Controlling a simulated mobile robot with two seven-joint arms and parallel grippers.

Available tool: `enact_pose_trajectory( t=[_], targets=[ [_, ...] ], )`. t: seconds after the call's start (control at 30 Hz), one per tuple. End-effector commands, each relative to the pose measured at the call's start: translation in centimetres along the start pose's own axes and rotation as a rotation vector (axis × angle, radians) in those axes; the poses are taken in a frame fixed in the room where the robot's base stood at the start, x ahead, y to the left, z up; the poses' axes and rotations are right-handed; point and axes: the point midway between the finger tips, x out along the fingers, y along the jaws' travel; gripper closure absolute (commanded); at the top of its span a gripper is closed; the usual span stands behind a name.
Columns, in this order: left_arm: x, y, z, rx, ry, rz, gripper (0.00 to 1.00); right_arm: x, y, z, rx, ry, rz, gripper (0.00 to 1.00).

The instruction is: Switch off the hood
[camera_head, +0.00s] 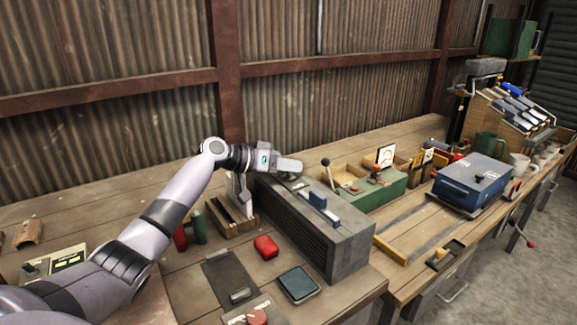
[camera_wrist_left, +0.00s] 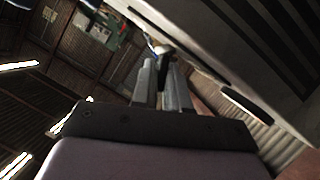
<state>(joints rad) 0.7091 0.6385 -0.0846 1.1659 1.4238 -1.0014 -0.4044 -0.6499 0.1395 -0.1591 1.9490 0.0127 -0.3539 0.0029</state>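A grey slatted box (camera_head: 312,222), which may be the hood, stands on the bench, with blue switch-like parts (camera_head: 322,206) on top. My left gripper (camera_head: 290,166) reaches in from the left, over or just behind the box's far left corner. Its pale fingers (camera_wrist_left: 165,85) lie close together in the left wrist view, with a dark knob-like thing (camera_wrist_left: 165,48) near their tips. I cannot tell whether they touch or grip it. The slatted grey surface (camera_wrist_left: 262,40) fills the upper right there. My right gripper is not in view.
A green box with a lever (camera_head: 378,190) and a blue case (camera_head: 472,182) stand to the right. A red object (camera_head: 266,246), a dark flat device (camera_head: 298,284) and a wooden rack (camera_head: 232,218) are near the box's left side. A corrugated wall (camera_head: 120,50) closes the back.

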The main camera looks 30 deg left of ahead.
Motion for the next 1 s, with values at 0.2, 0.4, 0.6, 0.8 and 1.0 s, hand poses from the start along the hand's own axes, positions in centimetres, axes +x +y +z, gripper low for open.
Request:
enact_pose_trajectory(
  t=[0.2,0.4,0.6,0.8,1.0],
  targets=[
    [0.0,0.0,0.0,0.010,0.000,-0.004,1.00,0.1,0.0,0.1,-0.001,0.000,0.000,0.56],
    [0.0,0.2,0.1,0.072,0.001,-0.029,1.00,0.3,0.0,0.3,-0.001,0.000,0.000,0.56],
    [0.0,0.7,0.2,0.200,0.001,-0.081,1.00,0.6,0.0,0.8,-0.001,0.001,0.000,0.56],
    [0.1,1.4,0.3,0.368,-0.001,-0.150,1.00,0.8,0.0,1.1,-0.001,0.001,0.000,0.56],
    [0.1,2.0,0.5,0.529,0.000,-0.217,1.00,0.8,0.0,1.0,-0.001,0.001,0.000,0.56]
  ],
)
